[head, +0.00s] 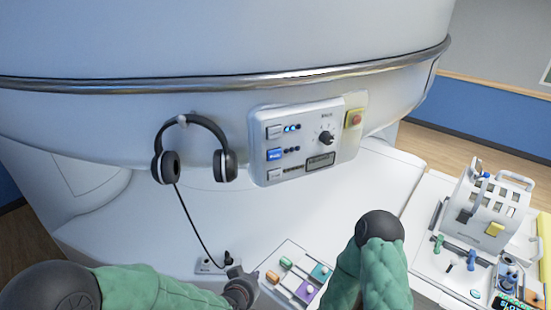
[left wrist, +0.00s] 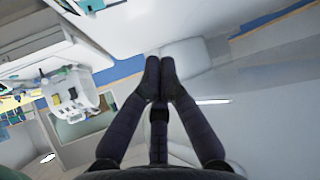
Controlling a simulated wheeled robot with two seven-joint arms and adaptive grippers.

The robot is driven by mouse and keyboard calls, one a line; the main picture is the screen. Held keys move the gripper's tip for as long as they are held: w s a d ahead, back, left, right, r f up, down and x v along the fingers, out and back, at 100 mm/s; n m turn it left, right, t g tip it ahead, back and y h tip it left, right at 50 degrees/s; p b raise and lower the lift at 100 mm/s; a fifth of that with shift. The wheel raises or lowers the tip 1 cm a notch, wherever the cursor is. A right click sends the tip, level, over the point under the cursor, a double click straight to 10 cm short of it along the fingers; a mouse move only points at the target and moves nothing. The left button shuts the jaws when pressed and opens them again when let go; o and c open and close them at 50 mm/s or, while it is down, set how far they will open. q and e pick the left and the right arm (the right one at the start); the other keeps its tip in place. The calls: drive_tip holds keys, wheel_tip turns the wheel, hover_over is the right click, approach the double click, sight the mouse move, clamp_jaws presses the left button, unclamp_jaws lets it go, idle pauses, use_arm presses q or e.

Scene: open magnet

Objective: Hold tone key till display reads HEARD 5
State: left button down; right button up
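A control panel (head: 309,140) on the white magnet's side carries several keys, a dial and a dark display (head: 320,162) whose text is too small to read. One key is blue (head: 274,154); I cannot tell which key is the tone key. My left gripper (head: 240,277) is low in the head view, near the socket plate and apart from the panel. In the left wrist view, its dark fingers (left wrist: 159,70) meet at the tips with nothing between them. My right gripper is not seen; only its arm shows.
Headphones (head: 194,150) hang on the magnet, their cable running down to a socket plate (head: 214,266). A tray of coloured pieces (head: 297,275) lies between my arms. A cluttered cart (head: 460,245) stands at right. A red button (head: 355,118) is beside the dial.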

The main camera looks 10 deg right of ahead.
sight(275, 175)
use_arm(q)
drive_tip(key=s+d+r+m+t+h+p, duration=0.1)
drive_tip(key=d+r+p, duration=0.1)
drive_tip(key=r, duration=0.7)
drive_tip(key=s+d+r+m+t+h+p, duration=0.1)
drive_tip(key=d+r+p, duration=0.2)
drive_tip(key=r, duration=0.7)
drive_tip(key=d+r+m+t+h+p, duration=0.1)
drive_tip(key=d+r, duration=0.4)
drive_tip(key=r, duration=0.5)
drive_tip(key=shift+s+d+m+t+p, duration=0.3)
drive_tip(key=shift+s+t+p, duration=0.15)
drive_tip(key=shift+p, duration=0.55)
drive_tip(key=shift+w, duration=0.15)
drive_tip(key=w+a+b, duration=0.1)
drive_tip(key=w+b, duration=0.2)
drive_tip(key=w, duration=0.5)
drive_tip(key=shift+w+a, duration=0.25)
drive_tip(key=shift+a, duration=0.15)
drive_tip(key=shift+w+a+b, duration=0.1)
drive_tip(key=shift+w+b, duration=0.2)
drive_tip(key=shift+w, duration=0.1)
